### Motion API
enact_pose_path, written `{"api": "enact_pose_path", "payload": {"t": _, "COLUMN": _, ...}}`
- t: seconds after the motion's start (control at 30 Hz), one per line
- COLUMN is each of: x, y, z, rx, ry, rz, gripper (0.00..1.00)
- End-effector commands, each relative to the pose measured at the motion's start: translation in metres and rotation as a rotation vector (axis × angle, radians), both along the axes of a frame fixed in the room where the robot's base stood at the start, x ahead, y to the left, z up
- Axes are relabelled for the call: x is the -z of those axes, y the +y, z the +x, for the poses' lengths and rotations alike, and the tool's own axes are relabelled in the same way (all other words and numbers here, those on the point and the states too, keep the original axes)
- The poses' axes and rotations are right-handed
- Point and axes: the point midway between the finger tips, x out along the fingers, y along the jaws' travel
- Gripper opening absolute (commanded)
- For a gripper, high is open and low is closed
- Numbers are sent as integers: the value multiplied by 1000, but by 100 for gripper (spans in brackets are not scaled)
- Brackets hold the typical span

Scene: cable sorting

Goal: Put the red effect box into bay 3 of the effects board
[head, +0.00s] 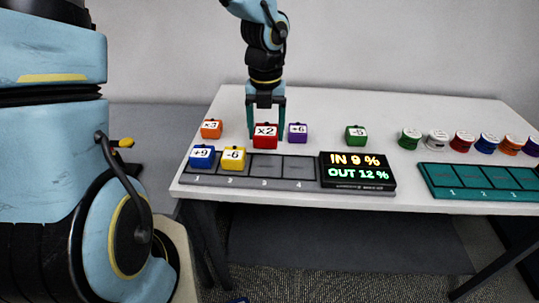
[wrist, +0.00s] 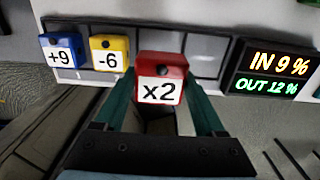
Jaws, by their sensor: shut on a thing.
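The red effect box (head: 265,136), labelled x2, is between the fingers of my gripper (head: 266,125). It also shows in the wrist view (wrist: 160,78), with the green fingers shut on its sides. In the head view it appears at the back edge of the grey effects board (head: 308,167), behind bay 3; I cannot tell its exact height. The blue box (head: 202,156), labelled +9, sits in bay 1. The yellow box (head: 233,158), labelled -6, sits in bay 2. Bays 3 and 4 show no box in them.
A display (head: 357,171) reading IN 9 %, OUT 12 % fills the board's right end. Orange (head: 211,129), purple (head: 298,132) and green (head: 356,135) boxes stand behind the board. Several round spools and a teal tray (head: 480,195) are to the right.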

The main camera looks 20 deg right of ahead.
Motion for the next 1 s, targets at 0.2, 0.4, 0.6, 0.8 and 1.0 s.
{"api": "enact_pose_path", "payload": {"t": 0.2, "x": 36, "y": 0, "z": -1, "rx": 1, "ry": 2, "rz": 2, "gripper": 0}}
{"api": "enact_pose_path", "payload": {"t": 0.4, "x": 58, "y": 0, "z": -1, "rx": 1, "ry": 3, "rz": 3, "gripper": 0}}
{"api": "enact_pose_path", "payload": {"t": 0.6, "x": 78, "y": 0, "z": -1, "rx": 0, "ry": 1, "rz": 2, "gripper": 0}}
{"api": "enact_pose_path", "payload": {"t": 0.8, "x": 78, "y": 0, "z": 0, "rx": -2, "ry": 1, "rz": 0, "gripper": 0}}
{"api": "enact_pose_path", "payload": {"t": 1.0, "x": 81, "y": 0, "z": 0, "rx": -1, "ry": 0, "rz": 1, "gripper": 74}}
